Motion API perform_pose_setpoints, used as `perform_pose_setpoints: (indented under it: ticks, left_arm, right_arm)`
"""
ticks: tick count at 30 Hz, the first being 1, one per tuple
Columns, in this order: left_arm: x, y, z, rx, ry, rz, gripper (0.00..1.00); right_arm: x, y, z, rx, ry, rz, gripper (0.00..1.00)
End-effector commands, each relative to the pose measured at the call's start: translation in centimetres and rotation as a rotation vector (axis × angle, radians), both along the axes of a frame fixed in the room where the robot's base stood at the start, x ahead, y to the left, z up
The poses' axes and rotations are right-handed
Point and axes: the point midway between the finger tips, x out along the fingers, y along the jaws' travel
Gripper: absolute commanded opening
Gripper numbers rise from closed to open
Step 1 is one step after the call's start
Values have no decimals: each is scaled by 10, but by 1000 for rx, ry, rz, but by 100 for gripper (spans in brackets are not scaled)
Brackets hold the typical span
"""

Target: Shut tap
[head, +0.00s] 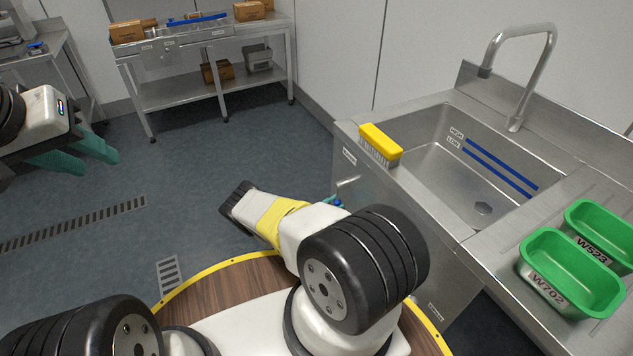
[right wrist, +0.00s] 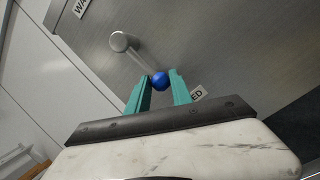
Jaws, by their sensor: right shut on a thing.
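The tap's lever (right wrist: 138,56) is a grey rod with a blue ball knob (right wrist: 160,81) at its end, seen in the right wrist view on the steel front of the sink unit. My right gripper (right wrist: 159,92) has its teal fingers on both sides of the blue knob and is shut on it. In the head view my right gripper (head: 334,201) is mostly hidden behind my own arm, at the sink's front. The steel spout (head: 537,62) arches over the sink basin (head: 445,165); no water shows. My left gripper (head: 85,152) is open and empty at the far left.
A yellow brush (head: 380,144) stands on the sink's left rim. Two green trays, W702 (head: 545,262) and W523 (head: 588,212), sit on the drainboard at right. A steel shelf table (head: 190,92) with boxes stands at the back. The floor between is clear.

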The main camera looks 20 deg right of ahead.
Motion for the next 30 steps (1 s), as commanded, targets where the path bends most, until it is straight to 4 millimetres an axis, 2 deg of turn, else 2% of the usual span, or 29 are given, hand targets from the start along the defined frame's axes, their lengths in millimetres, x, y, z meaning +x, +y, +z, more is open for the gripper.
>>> perform_pose_setpoints:
  ticks: [19, 20, 22, 30]
  left_arm:
    - [0, 0, 0, 0, 0, 0, 36]
    - [0, 0, 0, 0, 0, 0, 36]
    - [0, 0, 0, 0, 0, 0, 36]
    - [0, 0, 0, 0, 0, 0, 36]
  right_arm:
    - [4, 1, 3, -6, -52, -1, 0]
    - [4, 1, 3, -6, -52, -1, 33]
    - [4, 1, 2, -5, -51, -1, 46]
    - [3, 1, 1, -2, -48, -2, 48]
